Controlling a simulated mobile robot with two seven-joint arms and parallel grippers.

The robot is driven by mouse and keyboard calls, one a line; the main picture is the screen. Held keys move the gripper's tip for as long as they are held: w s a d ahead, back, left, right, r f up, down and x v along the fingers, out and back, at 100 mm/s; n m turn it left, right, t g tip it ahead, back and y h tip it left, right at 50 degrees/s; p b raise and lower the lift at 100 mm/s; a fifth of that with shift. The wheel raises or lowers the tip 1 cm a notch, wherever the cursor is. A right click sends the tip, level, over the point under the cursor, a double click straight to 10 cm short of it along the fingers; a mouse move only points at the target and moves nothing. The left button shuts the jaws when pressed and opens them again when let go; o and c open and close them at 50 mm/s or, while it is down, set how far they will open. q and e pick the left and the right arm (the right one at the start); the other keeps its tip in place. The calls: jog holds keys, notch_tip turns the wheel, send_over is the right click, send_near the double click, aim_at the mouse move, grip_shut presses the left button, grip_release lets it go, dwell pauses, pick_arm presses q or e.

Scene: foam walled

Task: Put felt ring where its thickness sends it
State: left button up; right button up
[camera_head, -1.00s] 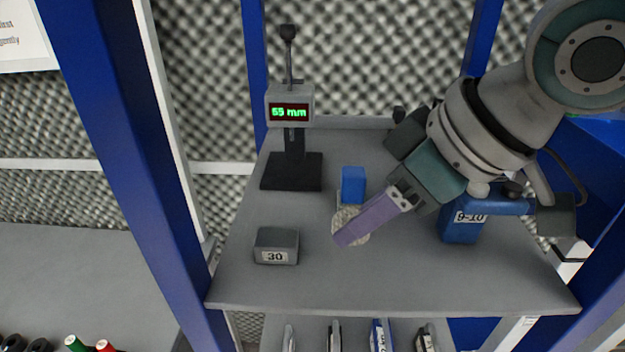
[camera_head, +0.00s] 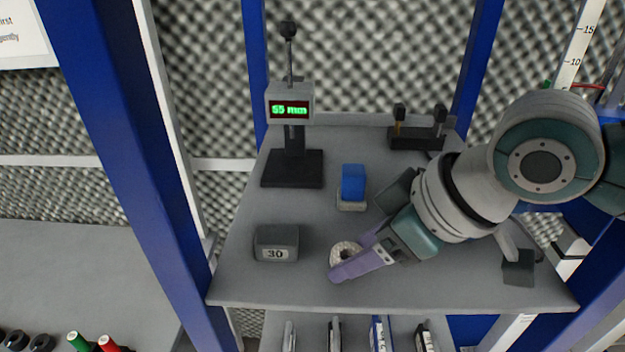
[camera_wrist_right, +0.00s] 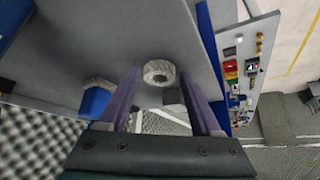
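The pale speckled felt ring (camera_head: 344,252) appears to lie flat on the grey table, partly covered by my right gripper in the head view. It shows whole in the wrist view (camera_wrist_right: 159,72), between the finger ends with gaps on both sides. My right gripper (camera_head: 362,254) has its purple fingers spread and is empty; it also shows in the wrist view (camera_wrist_right: 162,88). A gauge (camera_head: 291,108) with a black base stands at the back left, its green display reading 55 mm. My left gripper is out of view.
A grey block marked 30 (camera_head: 276,243) stands left of the ring. A blue block (camera_head: 353,181) on a pale base stands behind the ring. A dark fixture with knobs (camera_head: 416,138) is at the back. The table's front edge (camera_head: 390,307) is near.

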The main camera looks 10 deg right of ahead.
jog(key=shift+o, duration=1)
jog(key=shift+r, duration=0.2)
jog(key=v, duration=1.2)
jog(key=s+a+f+m, duration=0.1)
jog(key=s+a+f, duration=0.3)
jog(key=s+f, duration=0.15)
jog(key=s+d+f+m+g+h, duration=0.1)
jog(key=s+d+f+m+h, duration=0.2)
jog(key=s, duration=0.6)
jog(key=d+f+m, duration=0.1)
jog(key=d+f, duration=0.1)
jog(key=d, duration=0.1)
jog(key=shift+m+g+h+b, duration=0.3)
jog(key=shift+h+b, duration=0.1)
jog(key=shift+s, duration=0.1)
